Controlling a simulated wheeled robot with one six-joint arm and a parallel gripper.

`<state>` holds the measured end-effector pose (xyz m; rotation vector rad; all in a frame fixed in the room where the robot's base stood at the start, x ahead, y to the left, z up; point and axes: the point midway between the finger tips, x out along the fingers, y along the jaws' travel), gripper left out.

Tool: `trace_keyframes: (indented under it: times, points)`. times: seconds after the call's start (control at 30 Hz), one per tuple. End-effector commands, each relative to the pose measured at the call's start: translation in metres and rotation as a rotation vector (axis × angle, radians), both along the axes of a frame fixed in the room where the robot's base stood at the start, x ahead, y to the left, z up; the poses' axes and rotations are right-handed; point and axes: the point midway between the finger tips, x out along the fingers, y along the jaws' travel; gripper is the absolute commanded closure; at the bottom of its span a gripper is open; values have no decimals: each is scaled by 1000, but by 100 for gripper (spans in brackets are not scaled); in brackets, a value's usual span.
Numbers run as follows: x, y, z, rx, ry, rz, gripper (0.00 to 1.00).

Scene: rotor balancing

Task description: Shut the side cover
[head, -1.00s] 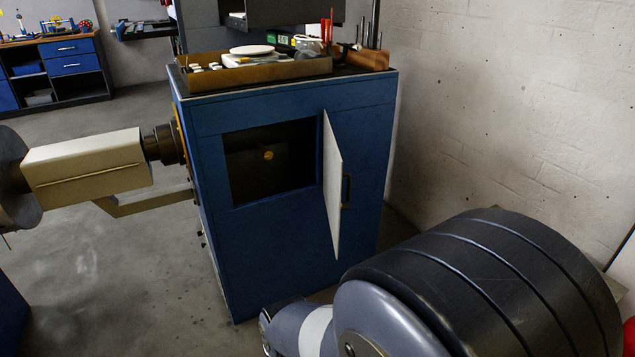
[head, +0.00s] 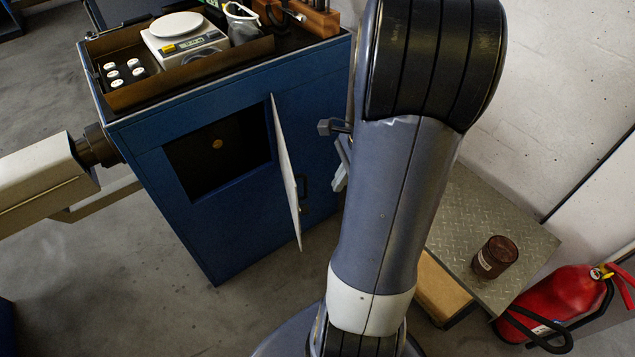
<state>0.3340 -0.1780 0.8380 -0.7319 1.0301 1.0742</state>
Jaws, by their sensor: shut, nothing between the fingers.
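The side cover (head: 287,172) is a thin white panel hinged at the right edge of a dark opening (head: 217,147) in the blue cabinet (head: 200,228). It stands open, swung out toward me, with a dark handle on its right face. A small round brass-coloured part shows inside the opening. My gripper (head: 338,153) is partly in view to the right of the cover, beside my arm, apart from the cover. It looks empty; most of it is hidden behind my arm, and its fingers are shut.
A tray (head: 190,79) with a scale and white-topped pieces sits on the cabinet. A beige machine arm (head: 45,185) joins the cabinet's left side. At right are a metal plate platform (head: 455,235), a dark red can (head: 495,257) and a fire extinguisher (head: 555,302). Floor in front is clear.

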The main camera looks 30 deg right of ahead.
Motion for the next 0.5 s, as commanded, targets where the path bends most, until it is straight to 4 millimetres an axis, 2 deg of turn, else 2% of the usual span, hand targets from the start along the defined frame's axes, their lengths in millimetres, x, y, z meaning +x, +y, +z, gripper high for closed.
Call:
trace_keyframes:
  times: [0.17,0.5]
  points:
    - [2,2,-11,9,4,-16,100]
    - [9,28,-76,9,7,-11,100]
